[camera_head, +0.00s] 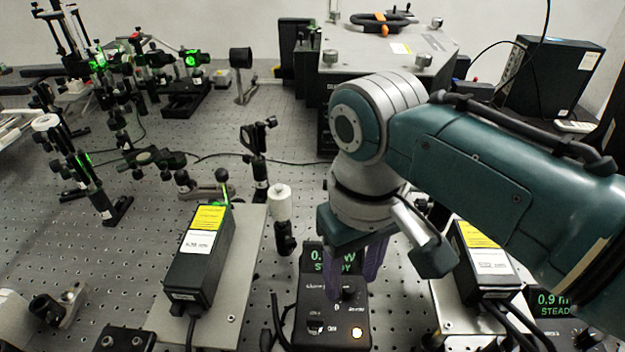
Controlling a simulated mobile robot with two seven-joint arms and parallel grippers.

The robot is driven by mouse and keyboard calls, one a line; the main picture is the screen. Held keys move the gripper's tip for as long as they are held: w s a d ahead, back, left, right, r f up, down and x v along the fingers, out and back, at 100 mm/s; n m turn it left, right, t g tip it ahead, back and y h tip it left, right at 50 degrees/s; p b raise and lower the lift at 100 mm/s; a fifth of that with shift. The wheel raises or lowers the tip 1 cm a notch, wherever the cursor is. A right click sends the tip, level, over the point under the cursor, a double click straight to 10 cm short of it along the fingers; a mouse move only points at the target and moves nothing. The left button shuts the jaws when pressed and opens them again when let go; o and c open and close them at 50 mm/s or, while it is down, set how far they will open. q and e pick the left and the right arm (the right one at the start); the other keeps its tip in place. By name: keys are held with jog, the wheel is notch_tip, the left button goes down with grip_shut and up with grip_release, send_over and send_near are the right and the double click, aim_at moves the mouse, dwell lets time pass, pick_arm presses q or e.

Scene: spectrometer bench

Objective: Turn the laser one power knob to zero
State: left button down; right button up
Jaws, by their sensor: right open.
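A black laser control box (310,325) stands at the bottom centre with a lit green display reading "STEADY"; its number is partly covered by my right gripper. A dark knob (349,294) sits on its face below the display, beside a small lit lamp (357,333). My right gripper (354,270) points down over this box with its purple fingers spread apart, above and around the knob area. Whether the fingers touch the knob cannot be told. A second control box (555,303) at the right edge reads about "0.9" and "STEADY". I cannot read which box is laser one. My left gripper is not in view.
A black laser head (201,258) on a metal plate stands left of the box, and another (485,262) stands right. A post with a white top (280,203) is close to my gripper. Optics mounts crowd the back left. A large grey-topped unit (395,55) stands behind.

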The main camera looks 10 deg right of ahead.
jog(key=shift+f, duration=0.9)
grip_shut()
